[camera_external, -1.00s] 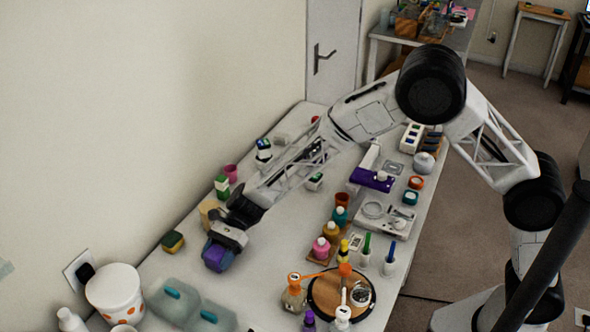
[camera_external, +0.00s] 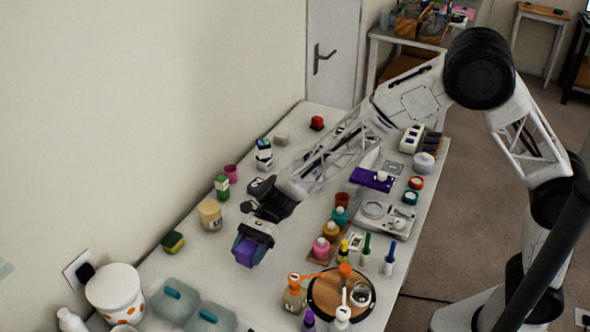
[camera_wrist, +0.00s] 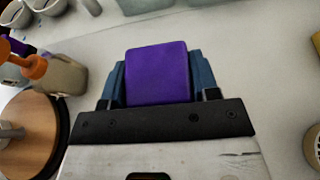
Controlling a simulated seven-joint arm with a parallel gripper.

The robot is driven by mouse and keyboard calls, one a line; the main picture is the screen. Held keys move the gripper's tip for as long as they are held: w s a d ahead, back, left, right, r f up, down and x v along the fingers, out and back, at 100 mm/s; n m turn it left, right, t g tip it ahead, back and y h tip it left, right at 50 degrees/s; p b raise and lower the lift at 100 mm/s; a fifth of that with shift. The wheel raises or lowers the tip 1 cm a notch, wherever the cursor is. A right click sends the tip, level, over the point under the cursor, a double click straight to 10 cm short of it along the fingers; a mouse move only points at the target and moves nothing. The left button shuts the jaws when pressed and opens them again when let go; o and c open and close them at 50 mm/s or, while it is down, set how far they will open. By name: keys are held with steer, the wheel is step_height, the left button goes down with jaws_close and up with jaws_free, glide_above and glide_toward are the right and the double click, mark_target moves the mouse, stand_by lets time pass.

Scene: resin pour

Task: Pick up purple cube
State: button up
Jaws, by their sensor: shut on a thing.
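The purple cube (camera_external: 249,251) is held between the blue-grey fingers of my gripper (camera_external: 254,240), above the white table, left of the pink bottle in the external view. In the wrist view the purple cube (camera_wrist: 158,74) fills the space between the two fingers of my gripper (camera_wrist: 157,85), which are shut on it, one at each side. The cube's lower part is hidden behind the dark gripper bar. How far the cube is above the table is hard to tell.
A round wooden board (camera_external: 323,295) with small bottles stands at the front right. Pale blue-grey containers (camera_external: 172,301) and a white bucket (camera_external: 113,290) stand at the front left. Bare table surrounds the cube.

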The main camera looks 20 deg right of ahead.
steer(key=shift+s+d+r, duration=0.1)
steer(key=shift+s+d, duration=0.4)
steer(key=shift+d, duration=0.5)
steer(key=shift+s+d+r, duration=0.1)
steer(key=shift+s+d, duration=0.45)
steer(key=shift+d, duration=0.45)
steer(key=shift+s+d+r, duration=0.1)
steer(key=shift+s+d, duration=0.4)
steer(key=shift+d, duration=0.5)
